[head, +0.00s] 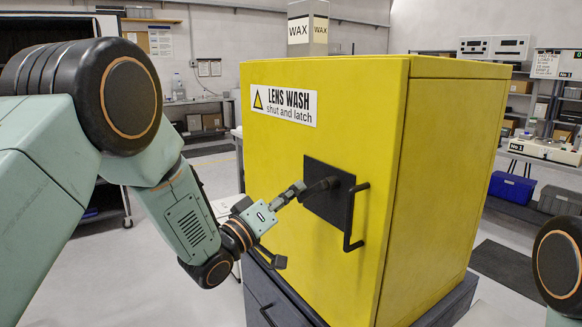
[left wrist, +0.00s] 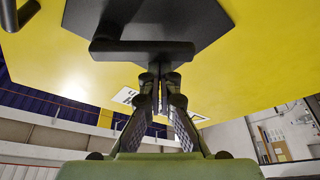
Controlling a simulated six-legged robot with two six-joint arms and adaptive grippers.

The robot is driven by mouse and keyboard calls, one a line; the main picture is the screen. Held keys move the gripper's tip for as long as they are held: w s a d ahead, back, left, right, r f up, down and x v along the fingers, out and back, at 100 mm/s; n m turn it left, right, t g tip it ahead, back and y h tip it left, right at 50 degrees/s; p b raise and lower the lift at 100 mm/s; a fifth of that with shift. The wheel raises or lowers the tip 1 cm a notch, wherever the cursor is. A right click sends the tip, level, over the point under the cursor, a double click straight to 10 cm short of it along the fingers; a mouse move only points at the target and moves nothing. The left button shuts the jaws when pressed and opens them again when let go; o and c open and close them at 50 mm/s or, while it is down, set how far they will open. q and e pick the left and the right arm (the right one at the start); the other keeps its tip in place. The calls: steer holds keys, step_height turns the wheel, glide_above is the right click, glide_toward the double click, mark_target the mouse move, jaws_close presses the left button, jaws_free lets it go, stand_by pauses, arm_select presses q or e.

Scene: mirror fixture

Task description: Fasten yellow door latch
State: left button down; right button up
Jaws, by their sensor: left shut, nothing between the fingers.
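The yellow cabinet door (head: 290,140) carries a "LENS WASH shut and latch" label (head: 284,104) and looks flush with the cabinet body. A black latch plate (head: 342,205) is on the door, with a dark latch lever (head: 318,188) across it. In the left wrist view, the lever (left wrist: 130,49) lies crosswise in front of the plate (left wrist: 150,15). My left gripper (head: 300,187) is shut and empty, its fingertips (left wrist: 160,72) close to the lever. I cannot tell whether they touch it. My right gripper is out of view.
A black door handle (head: 354,218) stands out just right of the latch plate. The cabinet rests on a dark grey base (head: 278,300). A pillar marked "WAX" (head: 307,28) rises behind it. Benches with equipment (head: 545,151) stand at the back right.

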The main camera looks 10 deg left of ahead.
arm_select(q)
steer(key=n+p, duration=0.1)
steer(key=f+n+y, duration=0.1)
steer(key=n, duration=0.1)
steer(key=d+n+y+p, duration=0.1)
steer(key=shift+s+f+n+p, duration=0.2)
steer(key=shift+f+n+p, duration=0.1)
steer(key=shift+f+p, duration=0.05)
steer(key=n+p, duration=0.1)
steer(key=s+d+f+n+p, duration=0.1)
steer(key=n+p, duration=0.1)
steer(key=s+d+f+n+g+y+p, duration=0.1)
steer(key=n, duration=0.1)
steer(key=shift+s, duration=0.2)
steer(key=shift+w+a, duration=0.1)
stand_by(0.4)
